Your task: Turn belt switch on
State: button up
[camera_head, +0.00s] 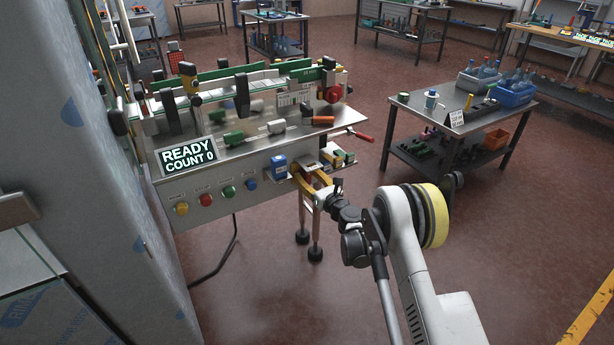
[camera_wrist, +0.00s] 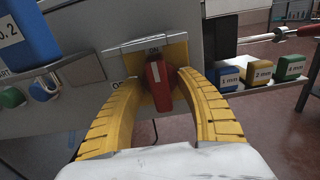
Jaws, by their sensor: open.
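The belt switch (camera_wrist: 160,92) is a red handle on a yellow plate, in the middle of the wrist view. "ON" is printed above it, and a partly covered label starting with "O" is at its left. The handle stands nearly upright, its white mark at the upper end near "ON". My gripper (camera_wrist: 160,80) has two yellow fingers, open, one on each side of the handle. I cannot tell whether either finger touches it. In the head view my gripper (camera_head: 309,184) is at the right end of the machine's front panel, mostly hiding the switch.
A display (camera_head: 188,157) reads "READY COUNT 0". Yellow, red, green and blue buttons (camera_head: 205,200) line the panel, with a blue block (camera_head: 279,167) beside my gripper. Labelled blocks (camera_wrist: 262,73) sit on a shelf at right. A table (camera_head: 470,120) stands farther right, across open floor.

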jog(key=v, duration=1.2)
jog(key=shift+w, duration=0.1)
notch_tip(320, 180, up, 11)
jog(key=s+n+g, duration=0.2)
jog(key=n, duration=0.5)
jog(key=s+d+r+n+g+h, duration=0.3)
jog(key=s+r+n, duration=0.6)
jog(key=s+d+n+g+h, duration=0.1)
jog(key=s+d+n+h, duration=0.2)
jog(key=s, duration=1.2)
jog(key=s+d+n+g+h, duration=0.2)
jog(key=s+d+n+h, duration=0.2)
jog(key=s+d+n, duration=0.6)
jog(key=s+d+f, duration=0.1)
jog(key=s+d, duration=0.1)
jog(key=s, duration=0.2)
jog(key=shift+s+d, duration=0.15)
jog(key=shift+s, duration=0.25)
